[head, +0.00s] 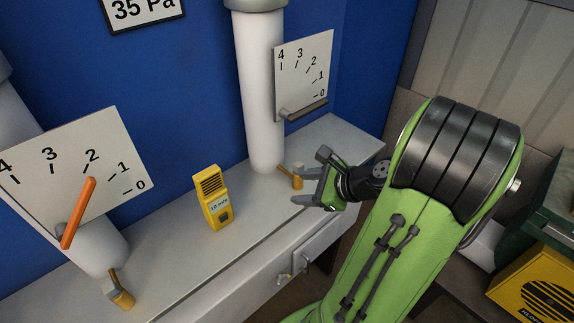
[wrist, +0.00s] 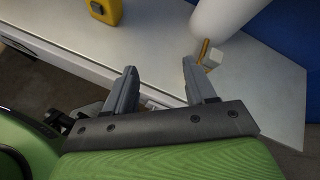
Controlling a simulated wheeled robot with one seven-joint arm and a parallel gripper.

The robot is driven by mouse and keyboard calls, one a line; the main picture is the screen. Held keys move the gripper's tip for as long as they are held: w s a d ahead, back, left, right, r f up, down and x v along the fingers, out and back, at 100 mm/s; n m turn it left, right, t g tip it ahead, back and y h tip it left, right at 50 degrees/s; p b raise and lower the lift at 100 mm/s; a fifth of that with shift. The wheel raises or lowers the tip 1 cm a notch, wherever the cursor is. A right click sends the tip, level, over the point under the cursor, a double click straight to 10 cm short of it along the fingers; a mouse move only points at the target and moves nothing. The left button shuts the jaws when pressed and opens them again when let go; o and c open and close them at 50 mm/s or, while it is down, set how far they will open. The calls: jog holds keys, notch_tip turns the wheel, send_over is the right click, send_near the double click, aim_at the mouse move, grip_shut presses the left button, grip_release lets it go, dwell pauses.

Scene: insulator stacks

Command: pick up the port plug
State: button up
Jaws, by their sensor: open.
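A small piece that looks like the port plug (head: 294,179), brass-orange with a pale grey block, lies on the grey bench by the foot of the right white pipe. It also shows in the wrist view (wrist: 206,51), just beyond the right fingertip and not between the fingers. A similar piece (head: 121,291) sits at the bench's front left, below the left pipe; I cannot tell which one the task means. My gripper (head: 300,188) is open and empty at the bench's front edge, right beside the first piece. In the wrist view its fingers (wrist: 158,67) stand apart.
A yellow handheld meter (head: 213,198) stands mid-bench. The right white pipe (head: 259,95) rises close to my gripper, with a gauge plate (head: 303,75). The left gauge (head: 75,165) has an orange lever. The bench (head: 165,245) is clear between the meter and the front-left piece.

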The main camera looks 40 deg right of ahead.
aim_at(294, 164)
jog(key=s+d+m+t+h, duration=0.2)
jog(key=s+d+m+t, duration=0.1)
jog(key=d+m, duration=0.45)
jog(key=b+x, duration=0.1)
jog(key=x, duration=0.7)
jog(key=b+x, duration=0.1)
jog(key=x, duration=0.7)
jog(key=shift+d+r, duration=0.1)
jog(key=shift+r, duration=0.15)
grip_shut()
jog(key=shift+r, duration=0.15)
